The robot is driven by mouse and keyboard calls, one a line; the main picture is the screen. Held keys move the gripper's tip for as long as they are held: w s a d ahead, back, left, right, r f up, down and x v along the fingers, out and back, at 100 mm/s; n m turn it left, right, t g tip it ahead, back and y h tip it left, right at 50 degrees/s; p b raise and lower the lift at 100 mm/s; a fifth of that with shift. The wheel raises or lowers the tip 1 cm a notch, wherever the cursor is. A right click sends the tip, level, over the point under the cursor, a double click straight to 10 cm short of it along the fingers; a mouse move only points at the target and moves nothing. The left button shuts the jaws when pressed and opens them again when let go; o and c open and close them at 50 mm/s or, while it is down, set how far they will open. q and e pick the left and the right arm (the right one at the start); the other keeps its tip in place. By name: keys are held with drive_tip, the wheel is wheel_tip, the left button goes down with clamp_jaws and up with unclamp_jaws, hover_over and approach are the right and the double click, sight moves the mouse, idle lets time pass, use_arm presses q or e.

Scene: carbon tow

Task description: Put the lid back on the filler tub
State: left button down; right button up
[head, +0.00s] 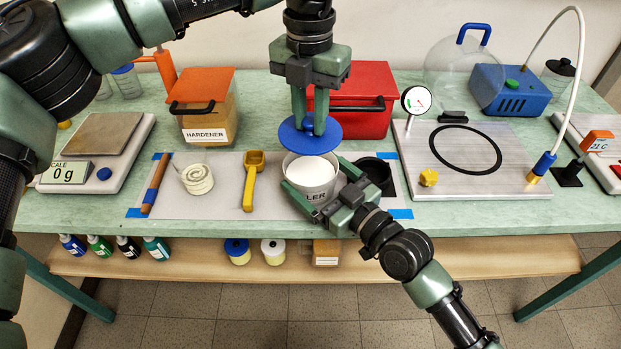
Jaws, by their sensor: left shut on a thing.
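The blue lid (293,139) is held roughly level by my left gripper (310,127), which comes down from above and is shut on its top. The lid is over the back of the filler tub (318,188), apart from its rim. The tub stands upright on the grey mat, open, with white powder (312,170) showing inside. My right gripper (313,190) reaches in from the front right, its fingers spread around the tub's sides. Whether its fingers press on the tub is hard to tell. Part of the tub's label is hidden by the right gripper.
A yellow scoop (252,180), a coiled white tow (197,179) and a black cup (375,172) share the mat (222,202) with the tub. A red box (367,88) and a hardener box (203,108) stand behind. A scale (97,150) is left, a metal plate (478,187) right.

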use_arm(q)
drive_tip(key=shift+f, duration=2.5)
drive_tip(key=shift+f, duration=0.15)
drive_tip(key=shift+f, duration=0.75)
drive_tip(key=shift+f, duration=0.6)
drive_tip(key=c, duration=1.2)
unclamp_jaws()
drive_tip(key=shift+o, duration=0.2)
wheel_tip(320, 180, up, 12)
drive_tip(key=shift+a+r, duration=0.1)
drive_tip(key=shift+a, duration=0.05)
